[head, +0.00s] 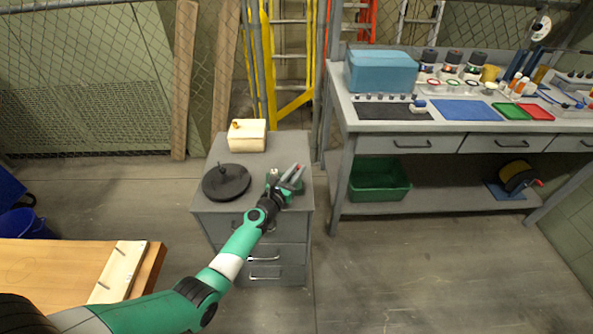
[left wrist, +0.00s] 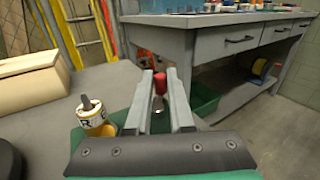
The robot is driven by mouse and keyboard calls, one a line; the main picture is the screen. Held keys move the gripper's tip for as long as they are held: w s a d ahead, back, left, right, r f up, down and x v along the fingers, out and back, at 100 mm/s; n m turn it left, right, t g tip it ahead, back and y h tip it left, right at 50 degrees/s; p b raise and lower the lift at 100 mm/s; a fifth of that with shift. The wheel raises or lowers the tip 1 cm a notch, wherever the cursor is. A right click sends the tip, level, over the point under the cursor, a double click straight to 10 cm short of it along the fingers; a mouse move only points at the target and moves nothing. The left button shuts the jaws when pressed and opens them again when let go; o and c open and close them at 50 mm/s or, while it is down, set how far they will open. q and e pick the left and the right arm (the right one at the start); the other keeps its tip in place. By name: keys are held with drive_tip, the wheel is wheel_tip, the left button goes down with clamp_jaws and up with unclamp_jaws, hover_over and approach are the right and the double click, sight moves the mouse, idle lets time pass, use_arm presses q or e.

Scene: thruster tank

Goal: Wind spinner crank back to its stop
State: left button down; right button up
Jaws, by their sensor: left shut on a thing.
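My left gripper (head: 292,174) reaches over the top of the grey drawer cabinet (head: 216,150). It is shut on the red-tipped crank handle (left wrist: 159,82), which stands between its two fingers in the left wrist view with a metal shank below. The red tip also shows in the head view (head: 297,166). The green body of the spinner (head: 291,189) is mostly hidden under my gripper. A small yellow-and-white labelled container (left wrist: 94,118) with a dark upright piece on top is beside the fingers. The crank's arm and its stop cannot be made out. My right gripper is out of view.
A black round disc (head: 227,183) with a short post lies left of my gripper on the cabinet. A cream box (head: 247,136) stands behind. The workbench (head: 465,127) is to the right, with a green bin (head: 380,181) on its lower shelf.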

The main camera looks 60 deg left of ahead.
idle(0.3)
use_arm(q)
drive_tip(key=c, duration=0.8)
unclamp_jaws()
drive_tip(key=shift+s+d, duration=0.15)
drive_tip(key=shift+s, duration=0.05)
drive_tip(key=p+v, duration=0.3)
drive_tip(key=v, duration=0.7)
drive_tip(key=shift+s+p, duration=0.1)
drive_tip(key=shift+p, duration=0.25)
drive_tip(key=shift+s+d, duration=0.3)
drive_tip(key=shift+s, duration=0.1)
drive_tip(key=shift+a, duration=0.1)
